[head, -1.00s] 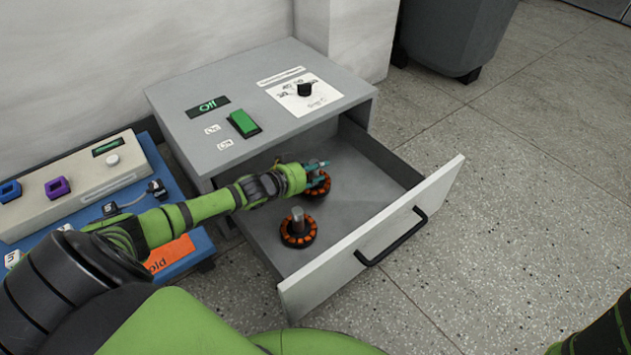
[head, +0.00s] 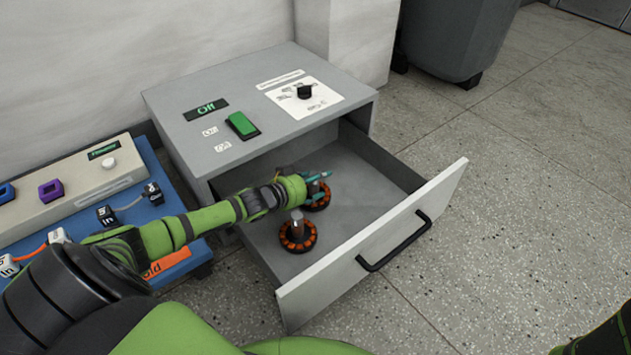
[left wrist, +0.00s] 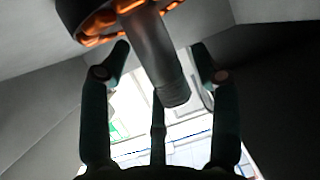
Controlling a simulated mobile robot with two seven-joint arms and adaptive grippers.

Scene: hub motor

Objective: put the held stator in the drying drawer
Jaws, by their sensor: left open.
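The stator, a dark ring with orange windings (head: 317,199) and a grey shaft, is inside the open drying drawer (head: 362,178), towards its back. My left gripper (head: 320,176) is over it and partly hides it. In the left wrist view, the stator (left wrist: 100,24) is at the top and its shaft (left wrist: 158,62) reaches between the spread fingers (left wrist: 160,85). The fingers are apart from the shaft, so the gripper is open. A second stator (head: 297,237) stands upright in the drawer, nearer its front, with its shaft up. My right gripper is not in view.
The grey dryer cabinet (head: 255,75) has an "Off" display, a green switch (head: 242,125) and a black knob (head: 305,91). The drawer front (head: 375,245) has a black handle (head: 395,241). A blue-topped bench (head: 170,205) with devices is at the left. Free drawer floor lies right of the stators.

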